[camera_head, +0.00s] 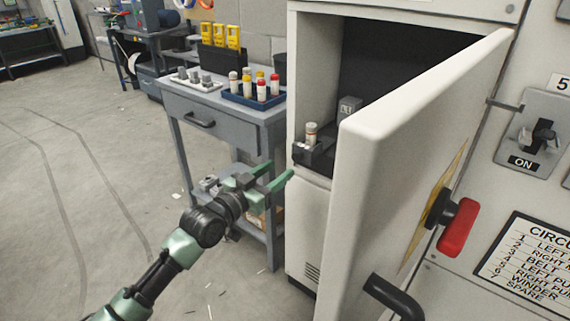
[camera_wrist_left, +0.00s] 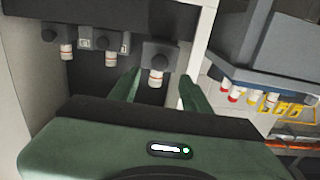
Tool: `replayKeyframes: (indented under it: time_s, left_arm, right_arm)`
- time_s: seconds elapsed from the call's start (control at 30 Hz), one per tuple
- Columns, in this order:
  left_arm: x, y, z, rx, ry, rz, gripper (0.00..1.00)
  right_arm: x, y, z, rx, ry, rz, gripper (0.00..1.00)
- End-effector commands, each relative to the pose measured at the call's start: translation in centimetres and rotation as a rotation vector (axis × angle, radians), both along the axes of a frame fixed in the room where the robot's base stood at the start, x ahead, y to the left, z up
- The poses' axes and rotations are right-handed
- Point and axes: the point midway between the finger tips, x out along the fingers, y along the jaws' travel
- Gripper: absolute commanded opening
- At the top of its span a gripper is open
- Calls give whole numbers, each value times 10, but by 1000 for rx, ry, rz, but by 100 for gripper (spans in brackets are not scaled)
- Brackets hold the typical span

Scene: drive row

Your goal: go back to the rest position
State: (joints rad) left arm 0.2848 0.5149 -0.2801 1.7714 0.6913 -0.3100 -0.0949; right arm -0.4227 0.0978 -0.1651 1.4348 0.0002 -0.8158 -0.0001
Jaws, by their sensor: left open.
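My left gripper (camera_head: 280,177) is open and empty, just outside the lower left edge of the open cabinet (camera_head: 315,85). In the left wrist view its two green fingers (camera_wrist_left: 158,92) are spread, with a fuse in a dark holder (camera_wrist_left: 155,75) appearing between them, farther off. In the head view a white fuse with a brown band (camera_head: 311,133) stands upright in a dark holder at the cabinet's front edge. More fuses (camera_wrist_left: 67,52) show in holders inside the cabinet in the left wrist view. My right gripper is not in view.
The cabinet door (camera_head: 400,150) with its red handle (camera_head: 458,227) stands open to the right. A grey workbench (camera_head: 215,105) stands left of the cabinet, bearing a blue tray (camera_head: 250,101) of fuses and several yellow meters (camera_head: 219,36). The floor (camera_head: 70,180) at left is clear.

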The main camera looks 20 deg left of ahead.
Motion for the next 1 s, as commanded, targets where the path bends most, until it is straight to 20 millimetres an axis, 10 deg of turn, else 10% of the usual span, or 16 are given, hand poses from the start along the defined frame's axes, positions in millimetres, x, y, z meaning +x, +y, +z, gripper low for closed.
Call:
replayKeyframes:
  time_s: [0.6,0.77,1.0]
  left_arm:
    - [-8,2,-13,4,24,5,48]
    - [-21,5,-89,39,168,41,48]
    - [-91,10,-259,138,514,111,48]
  right_arm:
    - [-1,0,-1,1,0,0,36]
    - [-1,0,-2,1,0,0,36]
    - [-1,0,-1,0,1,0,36]
